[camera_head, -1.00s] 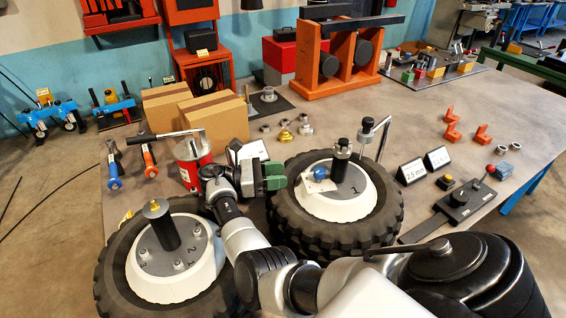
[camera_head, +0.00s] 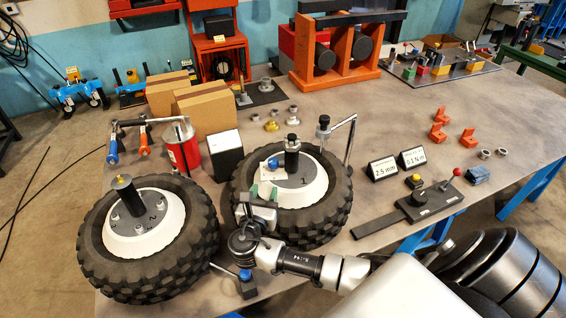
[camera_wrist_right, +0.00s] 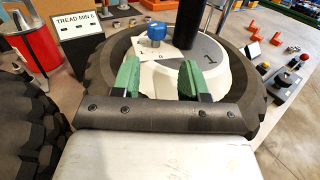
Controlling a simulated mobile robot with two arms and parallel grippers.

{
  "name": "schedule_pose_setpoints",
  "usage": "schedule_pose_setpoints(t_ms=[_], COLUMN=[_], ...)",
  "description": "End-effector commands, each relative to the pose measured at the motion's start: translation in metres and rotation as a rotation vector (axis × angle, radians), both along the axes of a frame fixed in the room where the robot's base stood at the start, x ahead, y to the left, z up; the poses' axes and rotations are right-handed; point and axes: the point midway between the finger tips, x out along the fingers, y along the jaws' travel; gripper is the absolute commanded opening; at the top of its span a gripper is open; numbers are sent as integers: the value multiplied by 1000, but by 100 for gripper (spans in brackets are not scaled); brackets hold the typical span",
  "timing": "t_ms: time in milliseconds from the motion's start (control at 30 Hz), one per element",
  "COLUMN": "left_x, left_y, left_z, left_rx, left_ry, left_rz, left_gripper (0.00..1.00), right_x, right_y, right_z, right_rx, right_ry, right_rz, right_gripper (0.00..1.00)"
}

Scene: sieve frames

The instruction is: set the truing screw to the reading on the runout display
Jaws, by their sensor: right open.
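The blue knob of the truing screw (camera_head: 273,163) stands on a pale marked plate on the white hub of wheel 1 (camera_head: 318,190). It also shows in the right wrist view (camera_wrist_right: 155,30), beyond my fingertips. My right gripper (camera_head: 263,192) is open, with green fingers over the near side of wheel 1. In the wrist view the open fingers (camera_wrist_right: 158,80) point toward the knob, with a gap between, and nothing is between them. The runout display (camera_head: 383,168) reads 2.5 mm. The plate's markings are too small to read surely. My left gripper is not in view.
A second small display (camera_head: 413,159) stands beside the first. Wheel 2 (camera_head: 150,240) lies at the left. A black post (camera_head: 292,155) rises from wheel 1 behind the knob, and a bent metal rod (camera_head: 350,140) stands at its right. A dark panel (camera_head: 225,155) stands between the wheels.

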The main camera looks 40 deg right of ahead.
Motion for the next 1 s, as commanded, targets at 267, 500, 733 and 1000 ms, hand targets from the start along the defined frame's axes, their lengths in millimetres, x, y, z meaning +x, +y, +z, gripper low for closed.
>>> schedule_pose_setpoints(t_ms=[267,500,733,1000], left_x=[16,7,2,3], left_y=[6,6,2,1], left_z=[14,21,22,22], left_rx=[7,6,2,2], left_ry=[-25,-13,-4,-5], left_rz=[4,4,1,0], left_gripper=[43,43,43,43], right_x=[30,58,70,71], right_y=[-34,-65,-78,-79], right_z=[4,3,1,1], right_rx=[-5,-3,-1,-1], right_ry=[0,-1,-1,-2], right_rz=[-5,-5,-3,-3], right_gripper=[44,44,44,44])
